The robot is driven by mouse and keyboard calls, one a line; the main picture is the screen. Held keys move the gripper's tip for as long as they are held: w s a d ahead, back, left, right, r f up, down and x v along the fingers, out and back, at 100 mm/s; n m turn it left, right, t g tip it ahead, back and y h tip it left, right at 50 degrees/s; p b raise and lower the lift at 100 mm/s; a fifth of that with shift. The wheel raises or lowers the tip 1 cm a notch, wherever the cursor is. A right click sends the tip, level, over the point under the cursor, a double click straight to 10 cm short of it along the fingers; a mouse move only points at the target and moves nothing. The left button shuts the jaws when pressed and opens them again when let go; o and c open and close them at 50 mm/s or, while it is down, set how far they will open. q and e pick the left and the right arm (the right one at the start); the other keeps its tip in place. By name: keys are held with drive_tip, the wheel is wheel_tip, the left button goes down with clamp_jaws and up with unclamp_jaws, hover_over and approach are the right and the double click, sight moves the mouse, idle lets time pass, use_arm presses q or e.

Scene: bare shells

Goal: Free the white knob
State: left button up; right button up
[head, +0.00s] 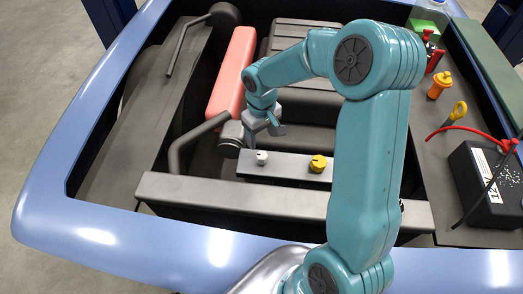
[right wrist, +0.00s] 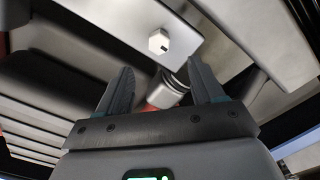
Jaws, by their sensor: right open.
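The white knob (head: 262,157) sits on a dark bar in the engine bay, left of a yellow knob (head: 318,163). In the right wrist view the white knob (right wrist: 160,41) stands on a pale plate, ahead of the fingertips and apart from them. My right gripper (head: 262,130) is just above and behind the white knob in the head view. In the right wrist view my right gripper (right wrist: 164,82) is open, with nothing between its fingers. My left gripper is not in view.
A red cover (head: 232,75) lies along the left of the engine. A black pipe (head: 198,138) curves close to the left of my gripper. A black battery (head: 484,182), an orange cap (head: 439,85) and a yellow-handled dipstick (head: 459,110) are at the right. A grey crossbar (head: 230,195) lies in front.

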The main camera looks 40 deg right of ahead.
sight(262, 155)
wheel_tip(262, 155, down, 10)
drive_tip(key=shift+d+r+p, duration=0.1)
drive_tip(key=shift+p, duration=0.4)
drive_tip(key=c, duration=1.1)
